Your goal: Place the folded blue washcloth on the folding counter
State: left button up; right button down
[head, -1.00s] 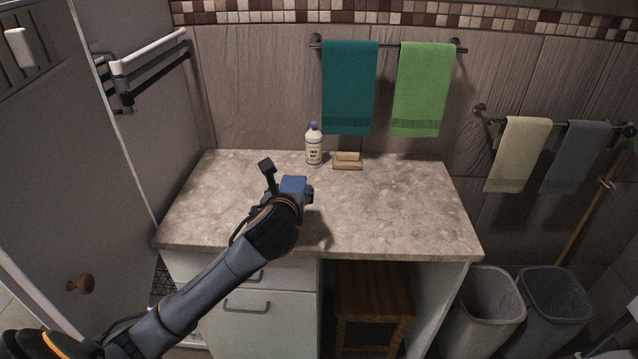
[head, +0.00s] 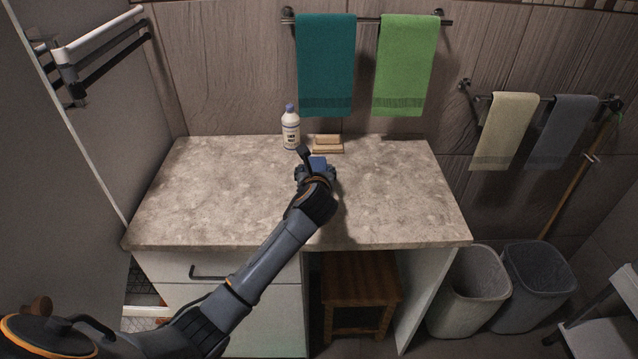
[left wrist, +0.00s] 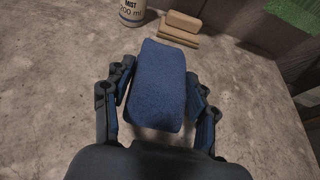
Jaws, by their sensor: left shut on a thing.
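The folded blue washcloth (left wrist: 158,88) is a small dark blue block between the fingers of my left gripper (left wrist: 158,105) in the left wrist view. In the head view a bit of the washcloth (head: 318,163) shows beyond my left gripper (head: 316,172), which is shut on it. The gripper is over the back middle of the folding counter (head: 220,200), a mottled beige-grey top. I cannot tell whether the cloth touches the counter. My right gripper is not in view.
A white bottle with a blue cap (head: 290,128) and tan blocks (head: 327,143) stand at the back of the counter, just beyond the gripper. Teal (head: 325,65) and green (head: 405,65) towels hang behind. The counter's left and right sides are clear. A wooden stool (head: 358,290) is underneath.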

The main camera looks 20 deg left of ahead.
pick_arm(q)
jog(key=shift+w+d+f, duration=0.2)
jog(key=shift+w+f, duration=0.2)
jog(key=shift+f, duration=0.1)
jog(key=shift+w+d+f, duration=0.1)
jog(key=shift+w+f, duration=0.1)
jog(key=shift+f, duration=1.7)
jog(key=o, duration=1)
jog(key=shift+r, duration=0.15)
jog(key=v, duration=1.2)
jog(key=shift+s+p, duration=0.1)
jog(key=shift+p, duration=0.2)
